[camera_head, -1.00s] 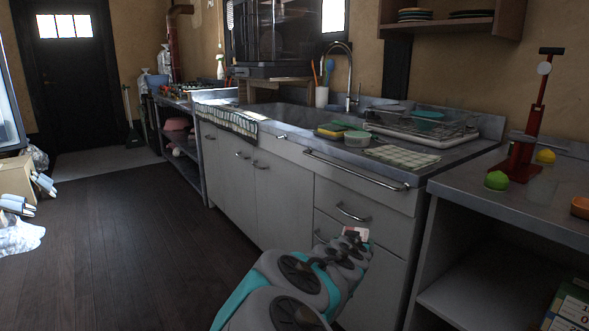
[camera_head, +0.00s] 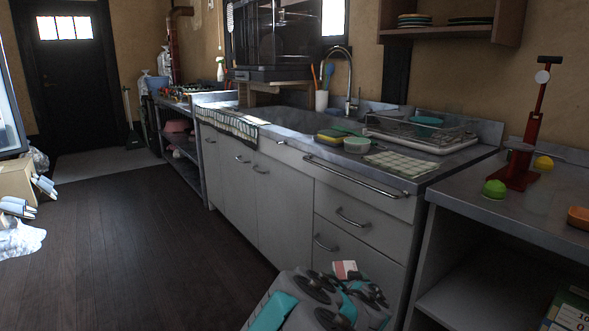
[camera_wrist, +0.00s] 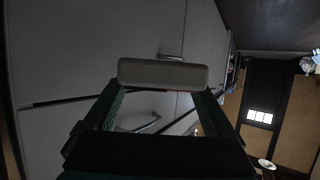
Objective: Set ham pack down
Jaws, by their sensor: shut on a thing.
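The ham pack (camera_head: 345,269) is a small white and red block showing just above my arm, in front of the grey drawers, in the head view. In the wrist view it is a pale, rounded bar (camera_wrist: 163,74) across the ends of my gripper's fingers. My gripper (camera_wrist: 161,92) is shut on it and holds it in the air, clear of the counter. In the head view my arm hides the fingers.
The sink counter (camera_head: 440,166) holds a checked cloth (camera_head: 400,164), a white-green tub (camera_head: 357,145) and a dish rack (camera_head: 425,132). The right metal table (camera_head: 540,215) carries a red press (camera_head: 524,150), a green lime (camera_head: 494,189) and a yellow lemon (camera_head: 543,163).

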